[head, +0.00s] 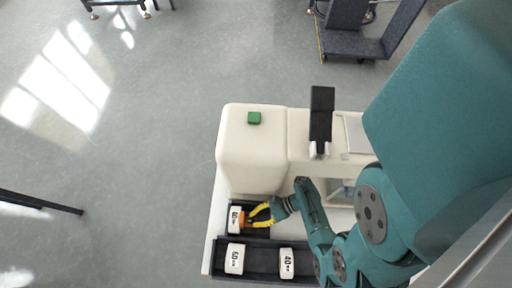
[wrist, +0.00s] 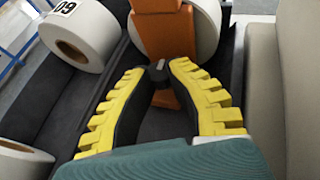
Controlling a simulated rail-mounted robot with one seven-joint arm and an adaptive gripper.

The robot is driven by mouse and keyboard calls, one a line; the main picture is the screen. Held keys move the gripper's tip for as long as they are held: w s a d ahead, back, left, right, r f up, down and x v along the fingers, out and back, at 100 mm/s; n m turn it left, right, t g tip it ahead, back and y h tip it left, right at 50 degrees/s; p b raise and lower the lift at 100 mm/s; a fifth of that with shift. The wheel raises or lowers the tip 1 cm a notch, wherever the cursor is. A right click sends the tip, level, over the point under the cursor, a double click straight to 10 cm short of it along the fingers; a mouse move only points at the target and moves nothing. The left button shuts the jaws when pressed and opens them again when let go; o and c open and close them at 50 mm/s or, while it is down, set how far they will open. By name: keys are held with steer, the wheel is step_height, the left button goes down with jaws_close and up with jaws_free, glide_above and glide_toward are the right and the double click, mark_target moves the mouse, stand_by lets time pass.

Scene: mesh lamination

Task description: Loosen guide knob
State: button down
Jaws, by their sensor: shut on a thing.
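My gripper (wrist: 160,78) has yellow ribbed fingers with dark inner pads, closed together at the tips on a small dark guide knob (wrist: 158,68). The knob sits at the front of the orange guide (wrist: 163,32), and the fingertips partly hide it. In the head view my gripper (head: 251,217) is at the orange guide (head: 243,218), beside a white labelled roll (head: 234,219) in the dark tray. The knob is too small to make out there.
Two more labelled rolls, one marked 60 (head: 234,258) and one marked 40 (head: 287,261), lie in the front dark tray (head: 262,262). A cream machine housing (head: 250,160) with a green button (head: 254,118) stands close behind my gripper.

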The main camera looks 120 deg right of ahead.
steer(key=c, duration=0.8)
jaws_free()
steer(key=shift+w, duration=0.15)
